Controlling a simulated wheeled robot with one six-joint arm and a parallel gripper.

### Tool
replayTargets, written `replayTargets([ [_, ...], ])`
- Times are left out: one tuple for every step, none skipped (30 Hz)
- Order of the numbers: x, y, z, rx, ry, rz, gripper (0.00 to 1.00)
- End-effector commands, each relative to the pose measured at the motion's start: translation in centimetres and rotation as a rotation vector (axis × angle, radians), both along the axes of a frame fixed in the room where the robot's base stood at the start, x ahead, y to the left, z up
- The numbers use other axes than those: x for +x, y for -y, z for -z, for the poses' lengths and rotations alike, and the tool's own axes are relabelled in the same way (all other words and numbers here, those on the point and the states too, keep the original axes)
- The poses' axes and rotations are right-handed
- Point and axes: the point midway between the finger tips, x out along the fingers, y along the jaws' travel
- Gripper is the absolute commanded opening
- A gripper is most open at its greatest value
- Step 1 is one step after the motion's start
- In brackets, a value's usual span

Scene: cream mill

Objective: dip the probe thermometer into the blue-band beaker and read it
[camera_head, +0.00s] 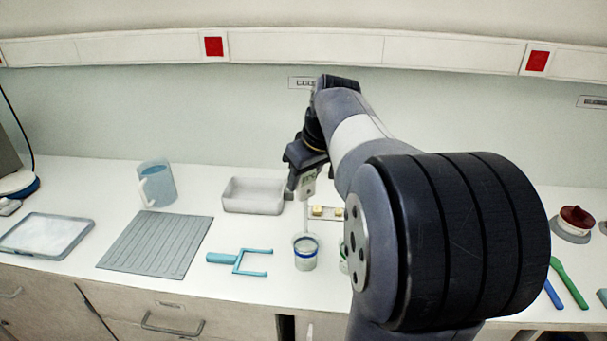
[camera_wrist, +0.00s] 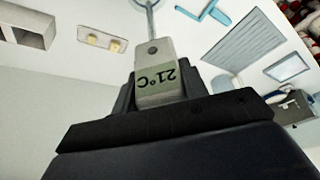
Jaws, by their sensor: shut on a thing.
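My gripper (camera_head: 301,172) is shut on the probe thermometer (camera_head: 304,188), a grey body with a thin metal probe pointing down. In the wrist view the thermometer (camera_wrist: 155,75) shows 21°C, upside down in the picture. The blue-band beaker (camera_head: 305,254), a small clear cup with a blue band near its rim, stands upright on the counter below the probe. In the head view the probe runs down towards this beaker's mouth. I cannot tell whether its tip is inside. A round rim, cut off by the top edge, shows by the probe in the wrist view.
A green-banded container (camera_head: 343,255) is mostly hidden behind my arm. A teal forked tool (camera_head: 240,260) lies left of the beaker. A plate with yellowish pieces (camera_head: 325,214), a grey tray (camera_head: 253,195), a jug (camera_head: 158,182) and a ribbed mat (camera_head: 156,245) are nearby.

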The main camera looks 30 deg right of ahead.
Motion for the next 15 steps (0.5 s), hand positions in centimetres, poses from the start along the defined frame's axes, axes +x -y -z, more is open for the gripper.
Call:
replayTargets([
  [0.0, 0.0, 0.8, 0.0, 0.0, 0.0, 0.22],
  [0.0, 0.0, 1.0, 0.0, 0.0, 0.0, 0.22],
  [0.0, 0.0, 1.4, 0.0, 0.0, 0.0, 0.22],
  [0.0, 0.0, 1.6, 0.0, 0.0, 0.0, 0.22],
  [0.0, 0.0, 1.9, 0.0, 0.0, 0.0, 0.22],
  [0.0, 0.0, 2.2, 0.0, 0.001, 0.0, 0.22],
  [0.0, 0.0, 2.4, 0.0, 0.001, 0.0, 0.22],
  [0.0, 0.0, 2.7, 0.0, 0.0, 0.0, 0.22],
  [0.0, 0.0, 2.9, 0.0, 0.0, 0.0, 0.22],
  [0.0, 0.0, 3.1, 0.0, 0.0, 0.0, 0.22],
  [0.0, 0.0, 3.4, 0.0, 0.0, 0.0, 0.22],
  [0.0, 0.0, 3.7, 0.001, 0.0, 0.0, 0.22],
  [0.0, 0.0, 4.0, 0.001, -0.001, 0.0, 0.22],
  [0.0, 0.0, 4.2, 0.001, -0.001, 0.0, 0.22],
  [0.0, 0.0, 4.5, 0.001, -0.001, 0.0, 0.22],
])
